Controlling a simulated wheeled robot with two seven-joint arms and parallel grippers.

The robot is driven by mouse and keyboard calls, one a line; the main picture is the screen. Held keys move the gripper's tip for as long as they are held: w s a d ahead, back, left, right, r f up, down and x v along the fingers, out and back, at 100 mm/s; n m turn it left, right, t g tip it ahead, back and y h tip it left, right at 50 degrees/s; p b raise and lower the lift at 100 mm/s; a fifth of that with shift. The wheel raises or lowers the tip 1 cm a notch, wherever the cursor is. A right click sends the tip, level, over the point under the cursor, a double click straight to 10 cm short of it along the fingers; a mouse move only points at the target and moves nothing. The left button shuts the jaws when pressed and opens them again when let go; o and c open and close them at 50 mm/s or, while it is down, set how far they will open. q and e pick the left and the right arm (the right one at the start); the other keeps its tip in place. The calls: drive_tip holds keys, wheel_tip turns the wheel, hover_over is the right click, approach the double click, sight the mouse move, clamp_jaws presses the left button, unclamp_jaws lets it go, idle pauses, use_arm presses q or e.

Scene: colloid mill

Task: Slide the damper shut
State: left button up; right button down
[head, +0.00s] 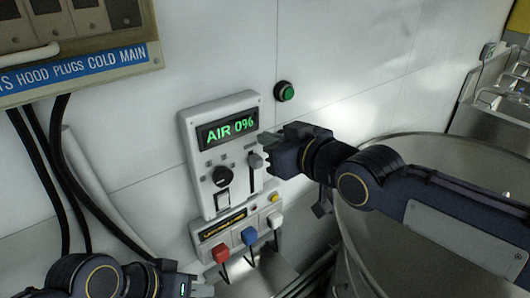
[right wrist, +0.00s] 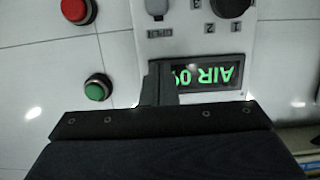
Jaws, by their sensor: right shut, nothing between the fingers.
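The damper control is a grey slider knob (head: 256,161) in a vertical slot on the right side of a white wall panel (head: 197,160). The knob sits at the upper part of its slot. In the right wrist view the knob (right wrist: 155,8) is close to a small label at the slot's end, too small to read surely. The panel's display (head: 231,129) reads "AIR 0%" in green. My right gripper (head: 265,150) is shut and empty, beside the knob at its upper right; contact is unclear. My left gripper (head: 203,287) is low at the bottom edge, its fingers partly cut off.
A black rotary knob (head: 222,176) and a white rocker switch (head: 222,199) are left of the slot. Below are red (head: 221,253), blue (head: 250,236) and white levers. A green button (head: 285,92) is above right. A large metal vessel (head: 425,150) stands right.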

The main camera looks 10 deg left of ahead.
drive_tip(key=f, duration=0.1)
drive_tip(key=w+a+f, duration=0.1)
drive_tip(key=shift+a+f, duration=0.3)
drive_tip(key=shift+f, duration=0.1)
drive_tip(key=shift+d+f+p, duration=0.1)
drive_tip(key=shift+f+p, duration=0.25)
drive_tip(key=shift+f, duration=0.5)
drive_tip(key=b, duration=1)
approach(253, 184)
drive_tip(key=x, duration=0.5)
